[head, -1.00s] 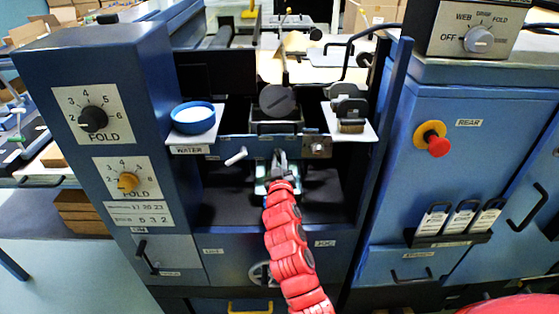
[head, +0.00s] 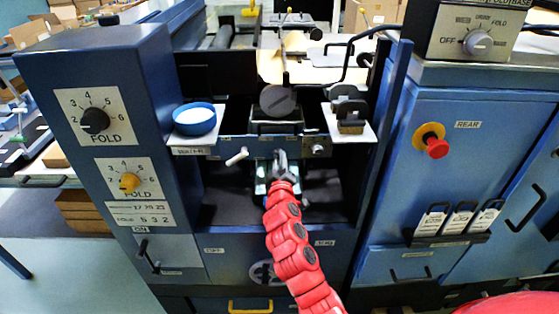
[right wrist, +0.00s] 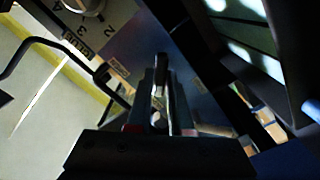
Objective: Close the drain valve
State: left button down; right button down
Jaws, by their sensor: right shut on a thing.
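My right gripper (head: 279,160), on the red arm, is at the blue crossbar in the middle of the machine, under the dark round cap. In the right wrist view my right gripper (right wrist: 160,105) is shut on a small upright grey part (right wrist: 160,72), which looks like the drain valve's handle. The fingers hide most of it, and I cannot tell how far it is turned. A white lever (head: 236,157) sticks out from the same crossbar, left of the gripper and apart from it. My left gripper is not in view.
A blue bowl (head: 194,119) stands on the left shelf, and a dark clamp-like part (head: 349,108) on the right one. A knob (head: 318,149) sits right of the gripper. Side walls bound the bay; its dark floor is clear.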

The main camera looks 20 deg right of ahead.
jog(key=c, duration=0.8)
grip_release()
jog(key=b+v, duration=0.1)
jog(key=v, duration=1.6)
jog(key=shift+s+r, duration=0.1)
jog(key=shift+s, duration=0.15)
jog(key=shift+a, duration=0.1)
